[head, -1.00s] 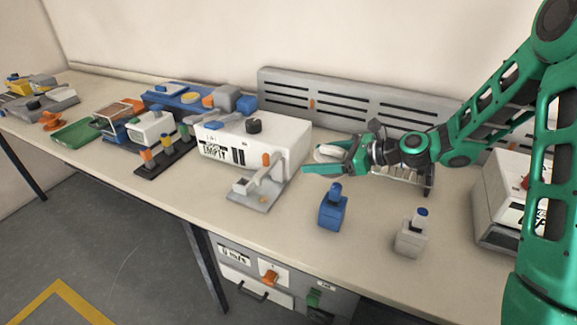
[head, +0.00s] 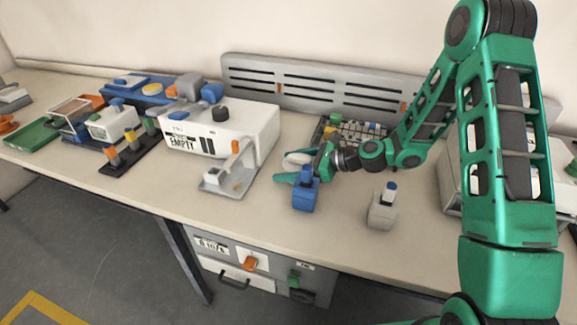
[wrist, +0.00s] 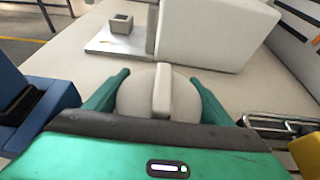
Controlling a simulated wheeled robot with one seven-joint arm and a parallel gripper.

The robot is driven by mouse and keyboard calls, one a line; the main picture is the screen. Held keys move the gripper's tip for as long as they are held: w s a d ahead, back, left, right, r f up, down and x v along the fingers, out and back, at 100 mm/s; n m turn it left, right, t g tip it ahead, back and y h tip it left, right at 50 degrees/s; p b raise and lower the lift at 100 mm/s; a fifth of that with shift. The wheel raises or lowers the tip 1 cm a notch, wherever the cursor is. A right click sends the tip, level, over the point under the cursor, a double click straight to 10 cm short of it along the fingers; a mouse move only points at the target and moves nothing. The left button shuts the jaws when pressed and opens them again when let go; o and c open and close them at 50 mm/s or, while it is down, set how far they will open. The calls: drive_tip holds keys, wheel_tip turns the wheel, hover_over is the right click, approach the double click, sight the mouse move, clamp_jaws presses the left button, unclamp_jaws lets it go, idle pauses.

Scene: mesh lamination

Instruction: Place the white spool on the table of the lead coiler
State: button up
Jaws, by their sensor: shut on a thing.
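A white, rounded spool (wrist: 158,97) sits between the two green fingers of my gripper (wrist: 160,88) in the wrist view; its underside is hidden. My gripper (head: 293,168) is shut on the spool (head: 298,158) in the head view, right of a white machine (head: 230,125) marked EMPTY, apart from it. I take this machine for the lead coiler, but cannot be sure. A grey plate (head: 218,182) with a small square post and an arm projects from its front right. The plate (wrist: 103,42) shows ahead at upper left in the wrist view.
A blue bottle (head: 306,197) stands just in front of my gripper, and a grey bottle (head: 382,212) to the right. A wire basket (head: 350,130) of small items lies behind my arm. The bench between the plate and my gripper is clear.

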drive_tip(key=o, duration=1.2)
drive_tip(key=shift+f, duration=0.1)
drive_tip(key=shift+c, duration=0.2)
